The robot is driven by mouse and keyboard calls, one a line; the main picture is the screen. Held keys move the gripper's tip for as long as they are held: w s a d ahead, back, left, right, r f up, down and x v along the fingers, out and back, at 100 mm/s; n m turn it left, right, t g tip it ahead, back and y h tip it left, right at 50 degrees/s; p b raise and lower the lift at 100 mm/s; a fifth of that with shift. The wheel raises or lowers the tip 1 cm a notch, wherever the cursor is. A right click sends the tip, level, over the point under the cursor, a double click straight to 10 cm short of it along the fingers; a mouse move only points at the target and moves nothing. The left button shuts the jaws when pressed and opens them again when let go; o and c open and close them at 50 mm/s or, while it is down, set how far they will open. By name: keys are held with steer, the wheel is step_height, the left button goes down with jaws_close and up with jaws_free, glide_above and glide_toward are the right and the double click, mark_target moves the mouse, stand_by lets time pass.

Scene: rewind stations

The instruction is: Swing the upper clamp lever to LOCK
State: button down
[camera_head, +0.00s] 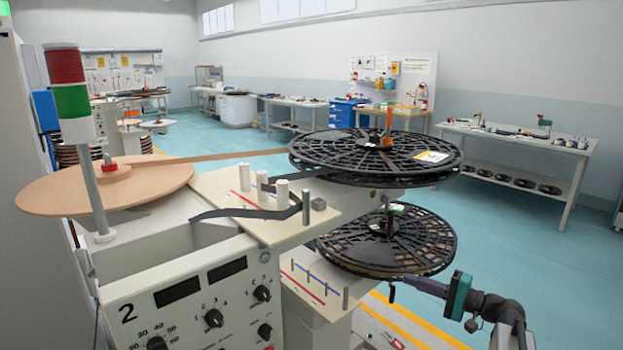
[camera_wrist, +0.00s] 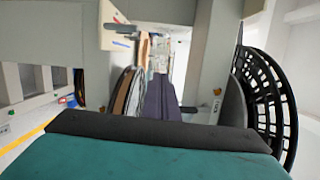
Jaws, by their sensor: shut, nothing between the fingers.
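The upper reel (camera_head: 330,150) is a black spoked disc on top of the machine. An orange upright piece, which looks like the upper clamp lever (camera_head: 388,122), stands at its hub. Whether it points to LOCK is too small to read. The lower reel (camera_head: 345,250) lies beneath, with its hub partly hidden. My gripper (camera_head: 398,281) is shut and empty at the front right edge of the lower reel, well below the upper lever. Its dark purple fingers (camera_wrist: 160,98) show together in the wrist view. A black spoked reel (camera_wrist: 262,100) stands at the right there.
A tan disc (camera_head: 105,188) and a red-green signal tower (camera_head: 70,95) are at left. Dark tape runs around white rollers (camera_head: 282,192) and pins on the deck. Open floor (camera_head: 520,240) lies to the right, before a workbench (camera_head: 520,140).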

steer(key=s+a+f+g+p, duration=0.1)
steer(key=s+a+f+g, duration=0.2)
steer(key=a+f, duration=0.55)
steer(key=s+a+f+g+p, duration=0.1)
steer(key=s+a+f+g, duration=0.15)
steer(key=a+f, duration=0.55)
steer(key=s+a+f+n+g+h, duration=0.2)
steer(key=s+a+f+g, duration=0.4)
steer(key=s+f, duration=0.75)
steer(key=s+f+n+g+h+p, duration=0.2)
steer(key=s+f+n+g+h, duration=0.3)
steer(key=s+f, duration=1.1)
steer(key=s+d+f+h, duration=0.1)
steer(key=s+d+h, duration=0.6)
steer(key=d, duration=0.3)
steer(key=shift+s+d+f+n, duration=0.2)
steer(key=shift+s+f+n, duration=0.15)
steer(key=shift+s, duration=0.35)
steer(key=shift+a+t, duration=0.15)
steer(key=shift+t, duration=0.1)
